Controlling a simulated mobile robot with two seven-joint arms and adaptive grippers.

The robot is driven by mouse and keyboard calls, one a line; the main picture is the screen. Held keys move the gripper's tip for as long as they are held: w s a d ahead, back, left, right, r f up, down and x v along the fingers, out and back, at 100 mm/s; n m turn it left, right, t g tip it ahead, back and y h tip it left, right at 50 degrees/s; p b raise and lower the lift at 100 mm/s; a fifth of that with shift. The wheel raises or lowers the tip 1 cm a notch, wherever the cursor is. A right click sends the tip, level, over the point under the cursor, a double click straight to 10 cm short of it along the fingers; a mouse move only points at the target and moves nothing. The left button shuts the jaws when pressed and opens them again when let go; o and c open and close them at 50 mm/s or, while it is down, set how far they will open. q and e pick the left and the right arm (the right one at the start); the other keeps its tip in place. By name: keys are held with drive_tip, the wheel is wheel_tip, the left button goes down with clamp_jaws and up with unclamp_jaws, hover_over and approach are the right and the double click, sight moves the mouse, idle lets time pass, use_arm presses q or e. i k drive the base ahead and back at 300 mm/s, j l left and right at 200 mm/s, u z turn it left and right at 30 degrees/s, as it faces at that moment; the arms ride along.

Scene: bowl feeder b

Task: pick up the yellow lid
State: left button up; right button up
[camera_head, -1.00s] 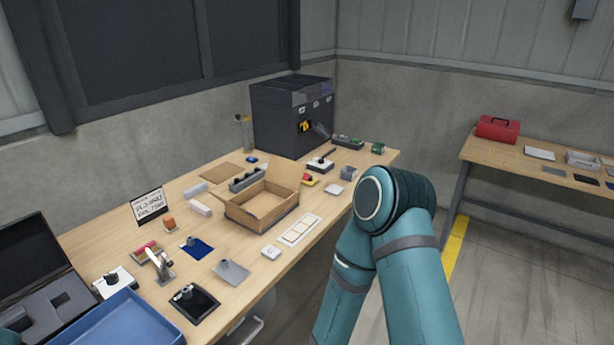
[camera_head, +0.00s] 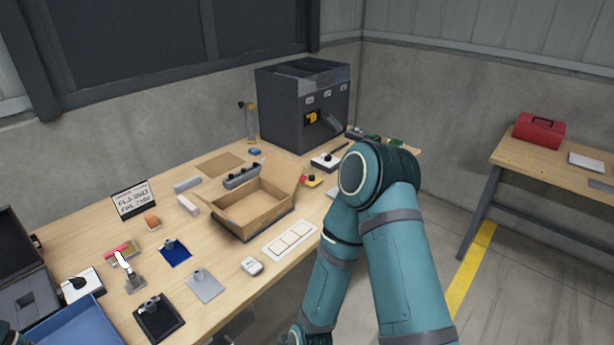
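No piece can be made out for certain as a yellow lid. A small yellow part (camera_head: 312,117) shows on the front of the dark feeder machine (camera_head: 290,112) at the back of the bench. A small red and yellow piece (camera_head: 312,181) lies on the bench just right of the open cardboard box (camera_head: 245,218), partly hidden by the box flap. My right arm rises at the lower right and covers part of the bench's right side. Neither gripper's fingers show; only a sliver of my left arm shows at the lower left corner.
The wooden bench carries a blue tray (camera_head: 65,327), an open dark case (camera_head: 27,290), a white strip (camera_head: 290,241), a blue plate (camera_head: 176,254), a grey plate (camera_head: 206,288) and a sign (camera_head: 133,199). A red toolbox (camera_head: 539,130) stands on another table at right.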

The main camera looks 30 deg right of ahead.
sight(312, 180)
drive_tip(key=i+l+u, duration=0.3)
drive_tip(key=l, duration=0.65)
drive_tip(key=l+u, duration=0.3)
drive_tip(key=l, duration=0.6)
drive_tip(key=l+u, duration=0.3)
drive_tip(key=l, duration=0.7)
drive_tip(key=k+l+u, duration=0.15)
drive_tip(key=l+u, duration=0.15)
drive_tip(key=l, duration=0.65)
